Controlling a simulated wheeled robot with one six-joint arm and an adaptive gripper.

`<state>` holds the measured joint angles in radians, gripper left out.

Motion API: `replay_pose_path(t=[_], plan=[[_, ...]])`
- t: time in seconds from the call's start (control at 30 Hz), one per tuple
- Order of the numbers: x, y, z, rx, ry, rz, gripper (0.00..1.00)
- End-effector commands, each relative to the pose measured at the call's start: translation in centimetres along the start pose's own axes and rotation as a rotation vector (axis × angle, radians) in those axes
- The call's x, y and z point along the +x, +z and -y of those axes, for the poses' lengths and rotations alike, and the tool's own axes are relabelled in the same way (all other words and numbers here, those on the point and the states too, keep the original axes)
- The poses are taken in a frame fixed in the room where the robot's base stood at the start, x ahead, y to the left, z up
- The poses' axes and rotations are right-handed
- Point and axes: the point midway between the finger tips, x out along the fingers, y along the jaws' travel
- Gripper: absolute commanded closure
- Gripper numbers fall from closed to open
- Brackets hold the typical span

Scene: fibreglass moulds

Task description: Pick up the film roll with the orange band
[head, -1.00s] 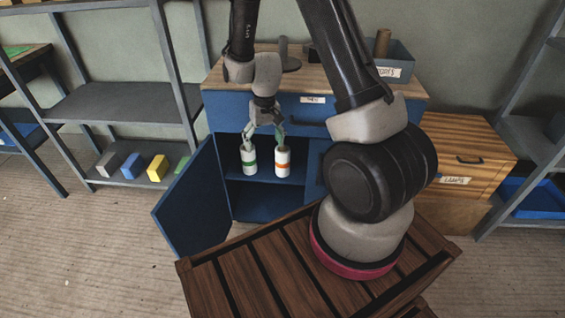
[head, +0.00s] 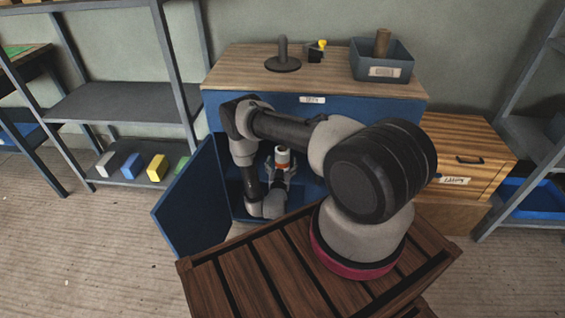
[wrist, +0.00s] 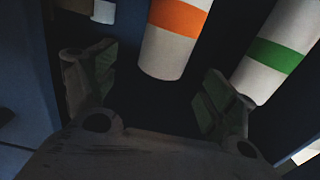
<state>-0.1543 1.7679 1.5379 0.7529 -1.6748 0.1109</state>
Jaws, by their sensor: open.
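The film roll with the orange band (head: 283,155) is a white cylinder in the open blue cabinet. In the wrist view the orange-banded roll (wrist: 168,45) shows at top centre, its near end in the gap between the fingertips. My gripper (head: 279,170) is open and reaches into the cabinet at this roll. It also shows in the wrist view (wrist: 158,80), with a finger on either side and dark gaps beside the roll. A roll with a green band (wrist: 275,52) stands to the right there, outside the right finger. My arm hides it in the head view.
The blue cabinet door (head: 190,205) stands open at the left. The wooden cabinet top (head: 235,68) carries a black post on a round base (head: 283,60) and a grey bin (head: 380,72). A shelf (head: 110,172) at the left holds coloured blocks.

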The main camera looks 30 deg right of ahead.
Motion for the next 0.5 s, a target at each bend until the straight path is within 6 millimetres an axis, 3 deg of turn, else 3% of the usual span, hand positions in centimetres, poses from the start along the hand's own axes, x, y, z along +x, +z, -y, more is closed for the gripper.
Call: replay_pose_path(t=[0.33, 0.5], plan=[[3.6, -0.6, 0.2, 0.003, 0.002, -0.019, 0.16], [6.3, -0.9, 0.4, 0.003, 0.003, -0.020, 0.16]])
